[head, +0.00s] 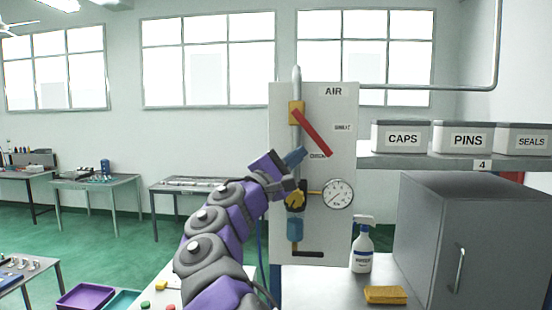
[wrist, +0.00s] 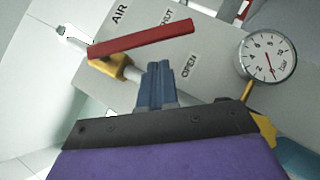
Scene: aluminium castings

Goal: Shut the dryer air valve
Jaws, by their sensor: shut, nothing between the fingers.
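The air valve has a yellow body (head: 296,113) on a vertical pipe, with a red lever (head: 313,134) slanting down to the right. In the wrist view the red lever (wrist: 145,40) crosses above my fingers from the yellow body (wrist: 110,65). Its free end lies between the SHUT label (wrist: 180,22) and the OPEN label (wrist: 188,66). My gripper (head: 296,157) is shut and empty, below the lever and left of its free end. Its blue fingertips (wrist: 160,68) point toward the lever; I cannot tell whether they touch it.
The grey AIR panel (head: 345,108) carries a pressure gauge (head: 338,194) right of my gripper and a dark lower handle (head: 308,254). A spray bottle (head: 362,247) and yellow sponge (head: 386,295) stand below. A grey cabinet (head: 480,240) and shelf (head: 400,161) with labelled bins are at right.

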